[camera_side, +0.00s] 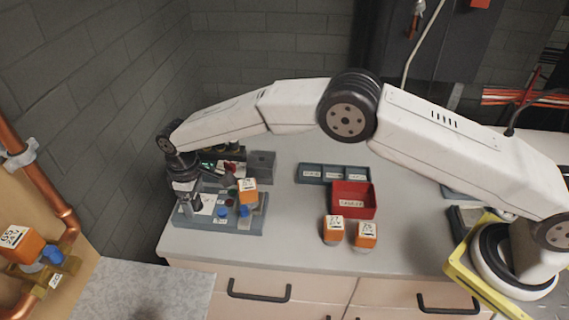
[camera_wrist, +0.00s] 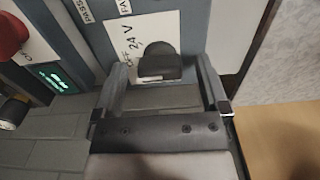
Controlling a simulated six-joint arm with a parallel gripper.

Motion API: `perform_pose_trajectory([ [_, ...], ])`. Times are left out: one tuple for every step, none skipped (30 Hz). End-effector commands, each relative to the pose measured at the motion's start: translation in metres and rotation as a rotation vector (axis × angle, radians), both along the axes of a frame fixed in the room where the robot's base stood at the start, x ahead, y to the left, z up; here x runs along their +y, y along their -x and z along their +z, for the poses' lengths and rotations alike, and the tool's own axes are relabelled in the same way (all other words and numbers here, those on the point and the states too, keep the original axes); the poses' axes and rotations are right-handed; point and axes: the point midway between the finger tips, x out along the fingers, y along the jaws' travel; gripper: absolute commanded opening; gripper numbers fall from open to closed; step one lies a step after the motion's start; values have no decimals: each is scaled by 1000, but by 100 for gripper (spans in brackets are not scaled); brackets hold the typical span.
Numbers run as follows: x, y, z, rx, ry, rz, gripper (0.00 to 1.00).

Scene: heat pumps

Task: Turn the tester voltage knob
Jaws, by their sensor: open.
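The tester voltage knob (camera_wrist: 160,60) is a dark, rounded knob on a white plate marked "OFF" and "24 V" (camera_wrist: 130,38) in the wrist view. My gripper (camera_wrist: 163,72) is open, with one finger on each side of the knob. I cannot tell whether either finger touches it. In the side view my gripper (camera_side: 189,200) points down at the left end of the grey tester (camera_side: 245,225), and the knob cannot be made out there. A red knob (camera_wrist: 10,38) and a small green-lit display (camera_wrist: 55,76) show at the left of the wrist view.
An orange-topped valve part (camera_side: 247,185) stands on the tester, close to my gripper. A red bin (camera_side: 353,212), a blue-grey divided tray (camera_side: 312,173) and two orange parts (camera_side: 333,222) (camera_side: 365,230) are to the right. The bench between them is clear. A brick wall rises behind.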

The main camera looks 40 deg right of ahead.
Motion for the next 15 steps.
perform_pose_trajectory([
  [0,0,0,0,0,0,94],
  [0,0,0,0,0,0,94],
  [0,0,0,0,0,0,94],
  [0,0,0,0,0,0,85],
  [0,0,0,0,0,0,75],
  [0,0,0,0,0,0,62],
  [0,0,0,0,0,0,53],
  [0,0,0,0,0,0,43],
  [0,0,0,0,0,0,31],
  [0,0,0,0,0,0,21],
  [0,0,0,0,0,0,12],
  [0,0,0,0,0,0,0],
  [0,0,0,0,0,0,0],
  [0,0,0,0,0,0,0],
  [0,0,0,0,0,-1,0],
])
